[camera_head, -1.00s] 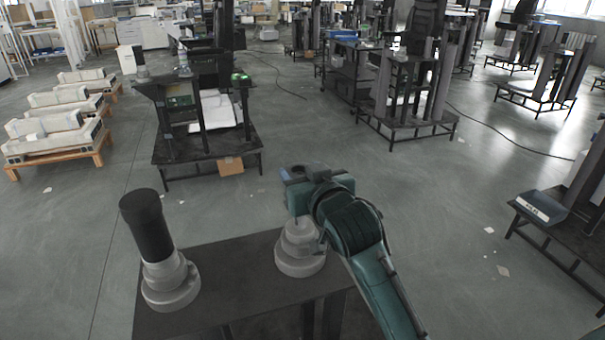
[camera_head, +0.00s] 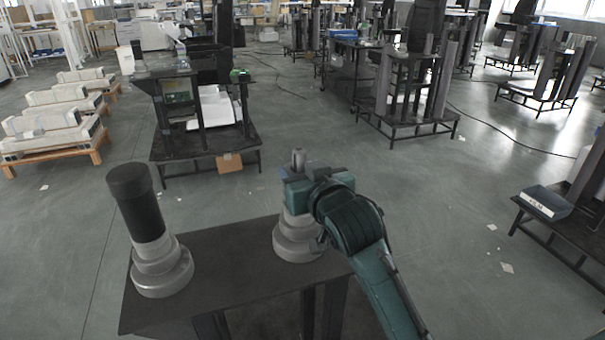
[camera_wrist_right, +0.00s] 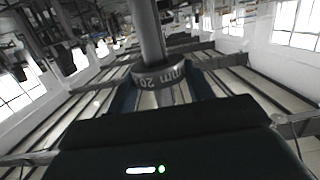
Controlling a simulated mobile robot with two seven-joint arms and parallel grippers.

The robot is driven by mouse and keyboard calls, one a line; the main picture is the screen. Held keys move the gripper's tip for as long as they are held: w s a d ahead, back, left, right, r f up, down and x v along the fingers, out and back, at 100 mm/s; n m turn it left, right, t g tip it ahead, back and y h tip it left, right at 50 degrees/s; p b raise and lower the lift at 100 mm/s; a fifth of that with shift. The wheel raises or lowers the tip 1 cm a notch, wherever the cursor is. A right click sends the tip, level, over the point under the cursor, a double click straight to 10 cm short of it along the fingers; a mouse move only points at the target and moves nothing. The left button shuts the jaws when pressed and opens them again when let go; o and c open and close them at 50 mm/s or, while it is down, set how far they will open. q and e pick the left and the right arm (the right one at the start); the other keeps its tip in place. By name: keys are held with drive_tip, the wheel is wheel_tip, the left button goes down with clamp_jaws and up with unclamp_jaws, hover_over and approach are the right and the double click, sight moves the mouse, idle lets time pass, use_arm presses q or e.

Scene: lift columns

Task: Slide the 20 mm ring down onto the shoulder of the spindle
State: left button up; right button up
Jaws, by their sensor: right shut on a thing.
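The grey stepped spindle (camera_head: 297,245) stands upright at the right end of the dark table, and its thin shaft tip shows above my right gripper (camera_head: 298,184). In the right wrist view the grey ring (camera_wrist_right: 160,74), lettered "20 mm" upside down, is between the fingers of my right gripper, which is shut on it. The spindle's shaft (camera_wrist_right: 147,30) passes through the ring. In the head view the gripper hides the ring and the spindle's middle, so I cannot see the gap to the shoulder. My left gripper is not in view.
A second grey stepped base (camera_head: 160,272) with a tall black cylinder (camera_head: 134,202) stands at the left of the dark table (camera_head: 230,275). The tabletop between them is clear. Another dark stand is further back, with open floor around.

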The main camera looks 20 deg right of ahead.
drive_tip(key=shift+f, duration=0.3)
drive_tip(key=shift+f+b, duration=0.35)
drive_tip(key=shift+f, duration=0.75)
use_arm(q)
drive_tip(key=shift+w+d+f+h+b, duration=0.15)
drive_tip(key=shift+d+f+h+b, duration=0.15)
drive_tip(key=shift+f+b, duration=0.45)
use_arm(e)
drive_tip(key=shift+f, duration=2.1)
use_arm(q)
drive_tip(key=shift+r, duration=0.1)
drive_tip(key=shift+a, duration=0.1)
use_arm(e)
drive_tip(key=o, duration=1.1)
drive_tip(key=s+r, duration=0.2)
drive_tip(key=s, duration=1.1)
drive_tip(key=shift+d, duration=0.4)
drive_tip(key=shift+f, duration=0.15)
